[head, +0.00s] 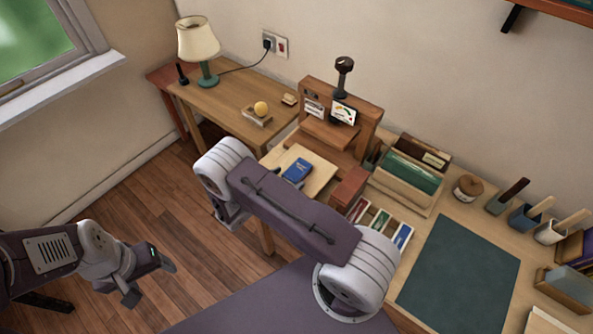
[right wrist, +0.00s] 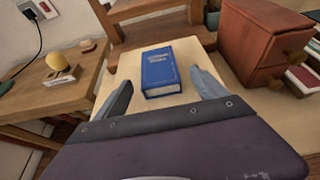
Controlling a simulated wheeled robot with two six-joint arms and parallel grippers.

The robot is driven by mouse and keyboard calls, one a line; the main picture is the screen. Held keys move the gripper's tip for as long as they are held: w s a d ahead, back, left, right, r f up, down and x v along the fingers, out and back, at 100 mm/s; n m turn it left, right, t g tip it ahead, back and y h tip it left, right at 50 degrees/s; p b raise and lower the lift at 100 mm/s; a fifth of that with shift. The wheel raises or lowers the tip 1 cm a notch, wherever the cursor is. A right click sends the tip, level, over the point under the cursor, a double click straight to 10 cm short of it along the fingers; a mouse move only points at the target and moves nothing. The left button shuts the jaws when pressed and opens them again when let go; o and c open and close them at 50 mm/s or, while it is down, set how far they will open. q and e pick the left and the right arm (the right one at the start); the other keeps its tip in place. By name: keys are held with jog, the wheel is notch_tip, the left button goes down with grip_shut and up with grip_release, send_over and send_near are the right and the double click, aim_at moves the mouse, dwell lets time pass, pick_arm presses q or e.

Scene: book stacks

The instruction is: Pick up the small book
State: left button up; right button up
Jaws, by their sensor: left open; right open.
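The small blue book (head: 297,171) lies flat on a pale wooden board (head: 318,180) in the middle of the head view. In the right wrist view the book (right wrist: 161,70) lies ahead, cover up, with its spine and page edge facing me. My right gripper (right wrist: 160,90) is open and empty, its fingers spread to the left and right on the near side of the book. In the head view my right arm hides its fingers. My left gripper (head: 150,281) is open and empty over the floor at lower left, far from the book.
A wooden side table (head: 235,110) holds a lamp (head: 199,45) and a yellow ball on a stand (head: 261,108). A reddish-brown box (right wrist: 262,45) stands right of the board. A wooden stand (head: 340,115) rises behind it. A dark mat (head: 460,275) and file boxes fill the desk.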

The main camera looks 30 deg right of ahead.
aim_at(294, 173)
jog(key=p+x, duration=0.1)
jog(key=x, duration=0.4)
jog(key=shift+d+r, duration=0.1)
jog(key=shift+r, duration=0.05)
jog(key=shift+w, duration=0.15)
jog(key=shift+c, duration=0.6)
jog(key=c, duration=1.4)
jog(key=shift+r, duration=0.15)
jog(key=shift+r, duration=1.9)
jog(key=s+d+r, duration=0.2)
jog(key=d, duration=0.1)
jog(key=s+d+r, duration=0.2)
jog(key=s+d, duration=0.1)
jog(key=s+d+r+b, duration=0.1)
jog(key=s+d+r, duration=0.1)
jog(key=d+r, duration=0.1)
jog(key=shift+s, duration=0.15)
